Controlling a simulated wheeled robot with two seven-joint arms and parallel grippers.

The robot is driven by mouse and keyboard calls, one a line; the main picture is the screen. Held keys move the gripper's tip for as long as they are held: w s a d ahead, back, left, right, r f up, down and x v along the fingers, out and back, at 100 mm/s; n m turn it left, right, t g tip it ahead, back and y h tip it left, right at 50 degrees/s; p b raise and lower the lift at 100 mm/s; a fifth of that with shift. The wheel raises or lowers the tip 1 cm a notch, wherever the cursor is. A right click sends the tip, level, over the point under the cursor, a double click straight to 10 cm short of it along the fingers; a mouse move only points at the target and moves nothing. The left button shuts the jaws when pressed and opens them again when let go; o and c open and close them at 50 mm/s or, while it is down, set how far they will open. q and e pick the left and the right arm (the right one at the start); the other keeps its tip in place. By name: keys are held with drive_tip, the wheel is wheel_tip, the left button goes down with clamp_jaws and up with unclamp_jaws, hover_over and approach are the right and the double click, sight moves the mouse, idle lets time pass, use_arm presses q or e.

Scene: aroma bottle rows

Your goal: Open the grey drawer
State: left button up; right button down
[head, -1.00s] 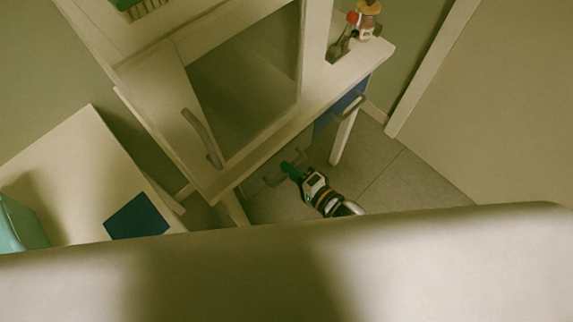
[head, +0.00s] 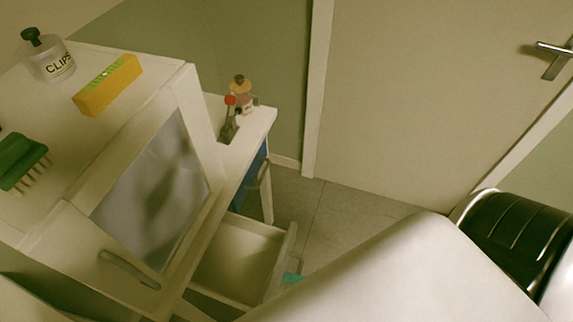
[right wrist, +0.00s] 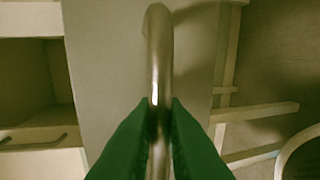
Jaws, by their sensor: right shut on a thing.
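The grey drawer (head: 235,262) stands pulled out from under the cabinet in the head view, and its empty inside shows. In the right wrist view its grey front panel (right wrist: 105,75) carries a metal bar handle (right wrist: 159,55). The green fingers of my right gripper (right wrist: 158,125) are shut on this handle, one on each side. In the head view only a small green tip of my right gripper (head: 292,278) shows, at the drawer's front. The rest is hidden behind my own pale body part. My left gripper is not in view.
A blue drawer (head: 257,160) with a handle is behind the open one. The cabinet top holds a CLIPS jar (head: 48,62), a yellow box (head: 107,85) and a green brush (head: 20,160). A black slatted object (head: 515,245) stands right; floor (head: 350,205) lies clear between.

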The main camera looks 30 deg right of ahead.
drive_tip(key=c, duration=1.5)
unclamp_jaws()
drive_tip(key=shift+c, duration=0.2)
drive_tip(key=b+v, duration=0.1)
drive_tip(key=v, duration=1.1)
drive_tip(key=shift+f, duration=0.1)
